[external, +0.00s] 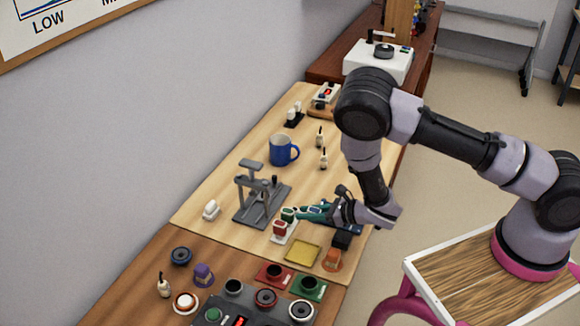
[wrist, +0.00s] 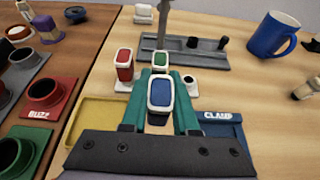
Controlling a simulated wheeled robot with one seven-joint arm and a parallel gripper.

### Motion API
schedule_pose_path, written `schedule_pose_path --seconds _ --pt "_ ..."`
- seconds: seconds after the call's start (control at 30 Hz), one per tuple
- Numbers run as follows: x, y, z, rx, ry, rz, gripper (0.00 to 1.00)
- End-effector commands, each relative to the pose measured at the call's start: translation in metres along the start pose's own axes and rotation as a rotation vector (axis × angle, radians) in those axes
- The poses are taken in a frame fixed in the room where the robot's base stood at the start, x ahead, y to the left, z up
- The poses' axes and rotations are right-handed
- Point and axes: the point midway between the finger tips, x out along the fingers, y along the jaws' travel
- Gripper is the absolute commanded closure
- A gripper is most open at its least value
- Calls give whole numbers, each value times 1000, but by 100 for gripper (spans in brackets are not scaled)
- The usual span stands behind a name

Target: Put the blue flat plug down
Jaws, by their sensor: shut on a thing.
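My gripper (wrist: 161,76) has teal fingers and is shut on the blue flat plug (wrist: 161,92), which has a pale rim and a dark lower part. In the external view my gripper (external: 302,210) reaches in from the right, low over the table; the blue plug cannot be made out there. A white rack (external: 290,236) stands just beyond the fingertips. It bears a red plug (wrist: 124,66) on the left and a green plug (wrist: 161,60) in the middle. Its right end (wrist: 190,90) shows an empty dark hole. The fingers hide part of the rack.
A yellow tray (wrist: 100,118) lies left of my gripper, and a blue tray marked CLAMP (wrist: 222,130) lies right. A grey press stand (external: 262,205) is behind the rack. A blue mug (external: 281,150) stands farther off. Coloured sockets, including a red one (wrist: 44,95), are at the left.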

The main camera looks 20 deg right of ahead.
Motion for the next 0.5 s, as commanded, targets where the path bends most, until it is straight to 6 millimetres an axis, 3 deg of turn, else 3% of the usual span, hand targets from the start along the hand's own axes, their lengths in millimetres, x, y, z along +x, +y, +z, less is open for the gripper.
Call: schedule_pose_path --seconds 0.3,0.5 --pt "15 0 -36 2 1 0 100" --pt "16 0 -39 1 0 1 100"
